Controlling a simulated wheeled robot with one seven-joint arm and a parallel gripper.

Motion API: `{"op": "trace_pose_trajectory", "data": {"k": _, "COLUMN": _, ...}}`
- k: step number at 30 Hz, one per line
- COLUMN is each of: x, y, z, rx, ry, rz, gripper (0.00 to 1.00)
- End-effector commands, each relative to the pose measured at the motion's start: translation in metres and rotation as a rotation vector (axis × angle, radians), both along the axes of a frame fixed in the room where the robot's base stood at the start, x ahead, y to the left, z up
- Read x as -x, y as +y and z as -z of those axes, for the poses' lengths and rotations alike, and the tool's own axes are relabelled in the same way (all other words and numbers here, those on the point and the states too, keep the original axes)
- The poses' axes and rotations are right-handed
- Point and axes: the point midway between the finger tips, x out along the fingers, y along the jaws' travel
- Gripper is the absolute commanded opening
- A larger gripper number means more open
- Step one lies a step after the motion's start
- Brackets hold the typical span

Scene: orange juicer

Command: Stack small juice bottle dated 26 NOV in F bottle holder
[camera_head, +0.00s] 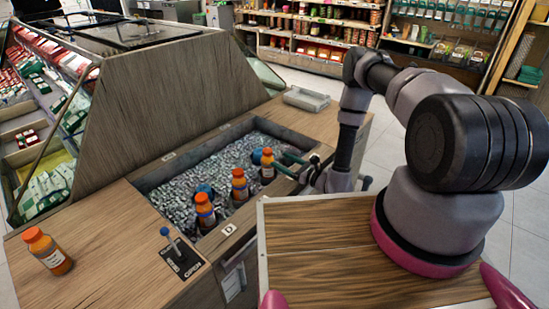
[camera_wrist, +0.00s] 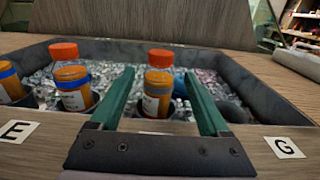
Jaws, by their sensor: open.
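Three orange juice bottles with orange caps stand upright in the ice bin: a near one (camera_head: 204,212), a middle one (camera_head: 239,187) and a far one (camera_head: 267,166). Another orange bottle (camera_head: 47,252) stands on the wooden counter at left. No date is readable. My gripper (camera_head: 281,163) is open at the bin's right edge, its green fingers pointing at the far bottle. In the wrist view that bottle (camera_wrist: 158,85) shows between the fingers (camera_wrist: 163,80), appearing just beyond them; contact cannot be told. My gripper hides the rim between labels E (camera_wrist: 17,131) and G (camera_wrist: 284,147); no F label shows.
The ice bin (camera_head: 157,178) is sunk in the counter, with label D (camera_head: 228,230) on its front rim. A lever (camera_head: 172,240) stands left of it. A grey tray (camera_head: 306,98) lies behind. A sloped wooden panel (camera_head: 180,95) rises behind the bin.

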Motion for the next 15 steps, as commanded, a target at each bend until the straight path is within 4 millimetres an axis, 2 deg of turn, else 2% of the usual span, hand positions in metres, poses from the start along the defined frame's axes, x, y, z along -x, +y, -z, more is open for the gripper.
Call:
{"op": "trace_pose_trajectory", "data": {"k": 10, "x": 0.004, "y": -0.005, "z": -0.004, "rx": -0.001, "ry": -0.006, "rz": -0.007, "gripper": 0.8}}
{"op": "trace_pose_trajectory", "data": {"k": 13, "x": -0.002, "y": 0.0, "z": -0.023, "rx": -0.003, "ry": -0.03, "rz": -0.046, "gripper": 0.8}}
{"op": "trace_pose_trajectory", "data": {"k": 15, "x": -0.009, "y": 0.006, "z": -0.05, "rx": -0.002, "ry": -0.064, "rz": -0.105, "gripper": 0.8}}
